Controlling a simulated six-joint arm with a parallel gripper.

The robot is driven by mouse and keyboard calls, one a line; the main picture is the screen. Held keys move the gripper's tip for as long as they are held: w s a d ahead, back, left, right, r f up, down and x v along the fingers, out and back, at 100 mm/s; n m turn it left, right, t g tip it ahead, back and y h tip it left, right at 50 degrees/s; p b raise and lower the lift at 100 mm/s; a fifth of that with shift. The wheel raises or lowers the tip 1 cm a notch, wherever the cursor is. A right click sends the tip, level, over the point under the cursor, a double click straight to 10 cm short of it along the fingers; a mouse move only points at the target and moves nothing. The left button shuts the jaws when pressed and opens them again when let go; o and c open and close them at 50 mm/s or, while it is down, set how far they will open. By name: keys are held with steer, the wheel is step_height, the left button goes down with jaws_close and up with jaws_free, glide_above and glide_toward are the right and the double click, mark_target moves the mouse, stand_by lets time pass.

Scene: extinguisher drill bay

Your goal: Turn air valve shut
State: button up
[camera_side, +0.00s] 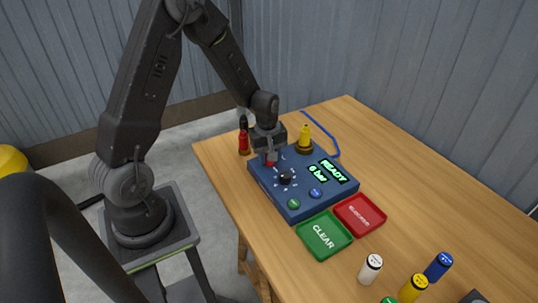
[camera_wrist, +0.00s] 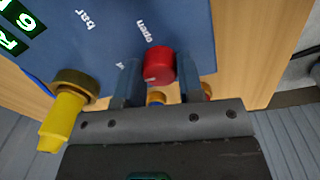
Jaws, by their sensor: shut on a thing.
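The air valve is a round red knob (camera_wrist: 160,64) with a pale mark, on the blue panel box (camera_side: 282,206) near the printed word "open". My gripper (camera_wrist: 160,72) has one finger on each side of the knob and is shut on it. In the side view, my gripper (camera_side: 269,154) points down at the box's back left corner, and only a bit of red knob (camera_side: 270,161) shows beneath it.
A black dial (camera_side: 286,176), a green button (camera_side: 294,203) and a blue button (camera_side: 316,193) are on the box. A yellow nozzle (camera_side: 305,138) stands behind, a red bottle (camera_side: 243,141) at left. Green (camera_side: 324,252) and red (camera_side: 377,228) trays and several small cylinders lie in front.

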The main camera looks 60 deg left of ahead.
stand_by(0.4)
steer(key=o, duration=0.9)
steer(key=r, duration=1.3)
steer(key=shift+s+r, duration=0.35)
steer(key=shift+r, duration=0.05)
steer(key=s+d+r+m+t, duration=0.1)
steer(key=s+d+r+m, duration=0.2)
steer(key=s+d+m, duration=0.1)
steer(key=s+d+r+m+t, duration=0.2)
steer(key=s+d+r+m, duration=0.2)
steer(key=s+d+m, duration=0.1)
steer(key=s+d+r+m+t, duration=0.2)
steer(key=s+d+r+m, duration=0.2)
steer(key=s+d+m, duration=0.1)
steer(key=shift+s+d+r+m, duration=0.1)
steer(key=shift+s+d+m, duration=0.05)
steer(key=shift+s+m, duration=0.6)
